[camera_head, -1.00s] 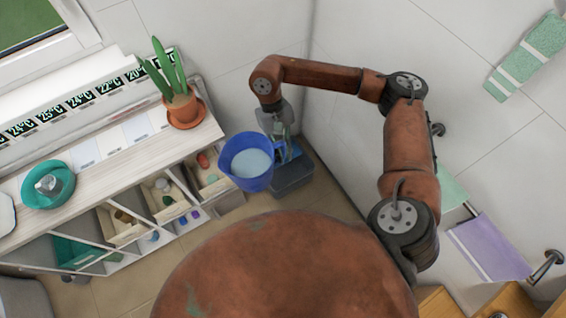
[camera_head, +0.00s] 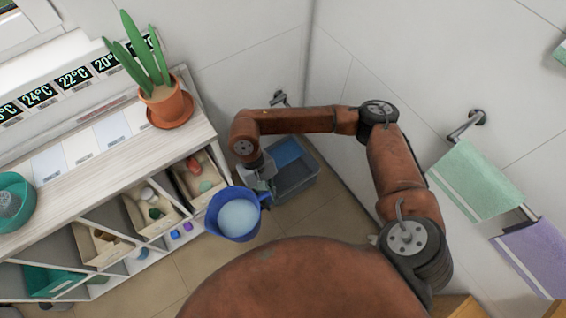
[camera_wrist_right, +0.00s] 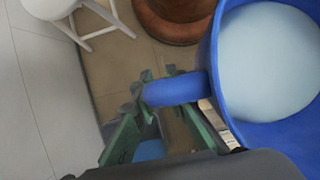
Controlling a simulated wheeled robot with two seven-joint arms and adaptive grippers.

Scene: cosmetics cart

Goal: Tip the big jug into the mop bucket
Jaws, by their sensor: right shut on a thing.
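The big blue jug (camera_head: 218,222) holds pale liquid and looks about upright. My right gripper (camera_head: 266,198) is shut on the jug's handle; the handle (camera_wrist_right: 172,92) shows between the green fingers in the wrist view, with the jug's open top (camera_wrist_right: 222,70) at the right. The mop bucket (camera_head: 300,184), a dark grey tub with a blue part inside, stands on the floor by the wall corner, behind and right of the jug. My gripper hides part of its left side. My left gripper is not in view.
A white shelf unit (camera_head: 100,160) with open bins runs along the left, close to the jug. A potted plant (camera_head: 165,108) stands on its top. Towels (camera_head: 475,180) hang on the right wall. Tiled floor (camera_head: 325,215) is clear in front of the bucket.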

